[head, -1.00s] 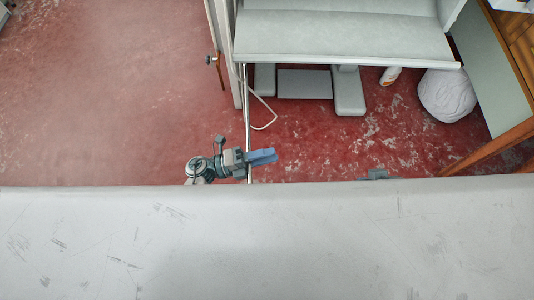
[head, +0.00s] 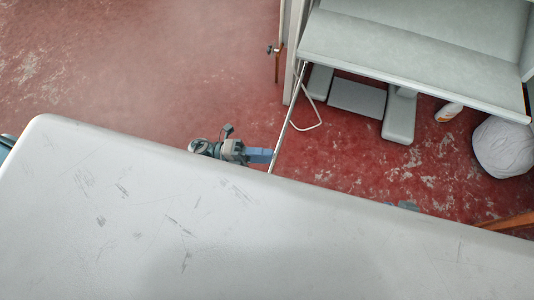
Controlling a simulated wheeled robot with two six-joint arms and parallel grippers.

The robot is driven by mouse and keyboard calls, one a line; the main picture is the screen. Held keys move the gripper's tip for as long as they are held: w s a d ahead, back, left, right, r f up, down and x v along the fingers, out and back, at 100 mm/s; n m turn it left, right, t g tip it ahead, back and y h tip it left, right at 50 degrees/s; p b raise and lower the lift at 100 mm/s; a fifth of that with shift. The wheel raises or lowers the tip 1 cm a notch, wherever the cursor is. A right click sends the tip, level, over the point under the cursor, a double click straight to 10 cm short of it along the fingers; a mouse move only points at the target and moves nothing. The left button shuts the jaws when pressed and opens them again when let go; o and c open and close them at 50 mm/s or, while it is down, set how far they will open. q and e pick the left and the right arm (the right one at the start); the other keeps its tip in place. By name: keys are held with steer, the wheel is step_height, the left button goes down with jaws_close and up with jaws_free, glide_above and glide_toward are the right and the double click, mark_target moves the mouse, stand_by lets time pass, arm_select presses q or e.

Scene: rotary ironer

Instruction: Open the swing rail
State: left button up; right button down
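The swing rail (head: 290,112) is a thin metal bar. It runs from the left front corner of the ironer (head: 400,80) down to the edge of the pale surface in the foreground, which hides its near end. My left gripper (head: 261,155) has blue fingers pointing right, and their tips meet the rail near its visible lower end. From above the fingers look like one block, so I cannot tell whether they close around the rail or only lie against it. My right gripper cannot be made out.
A large scratched white surface (head: 150,210) fills the lower picture. A white bottle (head: 448,112) and a white bundle (head: 505,148) lie on the red floor at right. A pale cable loops beside the rail. Floor at upper left is clear.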

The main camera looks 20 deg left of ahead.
arm_select(q)
steer(key=shift+a+f, duration=0.1)
steer(key=w+b+v, duration=0.1)
steer(key=b+v, duration=0.3)
steer(key=v, duration=0.8)
steer(key=shift+w+a, duration=0.15)
steer(key=shift+w, duration=0.4)
stand_by(0.3)
stand_by(0.6)
